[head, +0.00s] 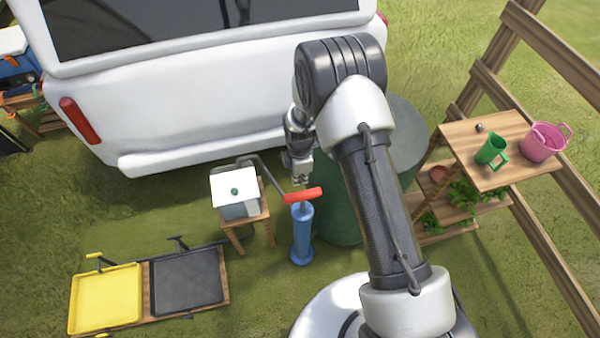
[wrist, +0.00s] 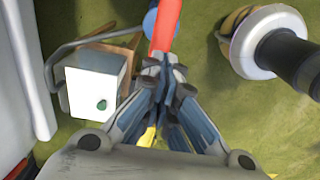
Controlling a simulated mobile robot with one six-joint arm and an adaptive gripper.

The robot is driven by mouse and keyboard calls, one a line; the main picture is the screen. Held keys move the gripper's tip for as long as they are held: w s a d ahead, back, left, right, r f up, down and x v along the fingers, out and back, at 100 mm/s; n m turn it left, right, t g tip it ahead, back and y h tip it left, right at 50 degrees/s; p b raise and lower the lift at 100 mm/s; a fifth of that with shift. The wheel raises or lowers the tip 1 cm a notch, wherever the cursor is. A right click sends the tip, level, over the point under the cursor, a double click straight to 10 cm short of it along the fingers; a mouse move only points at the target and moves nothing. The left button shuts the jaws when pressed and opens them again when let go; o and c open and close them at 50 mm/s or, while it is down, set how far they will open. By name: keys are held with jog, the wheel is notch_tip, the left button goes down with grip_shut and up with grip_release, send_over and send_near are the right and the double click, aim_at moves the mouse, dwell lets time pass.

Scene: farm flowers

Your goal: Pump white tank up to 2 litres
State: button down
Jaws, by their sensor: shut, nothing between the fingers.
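The white tank (head: 234,188) is a box with a green knob on its face, standing on a small wooden stool. It also shows in the wrist view (wrist: 95,85), left of the fingers. A blue upright pump (head: 302,235) with a red crossbar handle (head: 303,195) stands on the grass to its right. A dark hose runs from the tank toward the pump. My gripper (head: 301,180) is shut and empty, just above the handle in the head view. In the wrist view the red handle (wrist: 166,30) appears beyond my fingertips (wrist: 165,75); contact cannot be told. No tank level is readable.
A large dark green barrel (head: 345,215) stands close right of the pump. A white vehicle (head: 190,95) is behind. A wooden shelf (head: 480,140) with a green jug (head: 491,150) and pink bucket (head: 543,141) is at right. Yellow (head: 107,297) and black trays (head: 187,280) lie front left.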

aim_at(300, 194)
notch_tip(300, 194, down, 8)
jog(key=shift+b, duration=0.6)
notch_tip(300, 194, down, 10)
jog(key=b, duration=0.7)
jog(key=shift+b, duration=0.3)
jog(key=shift+s+r, duration=0.1)
jog(key=shift+r, duration=0.05)
jog(key=shift+r, duration=0.3)
notch_tip(300, 194, up, 14)
jog(key=p, duration=0.4)
jog(key=shift+f, duration=0.25)
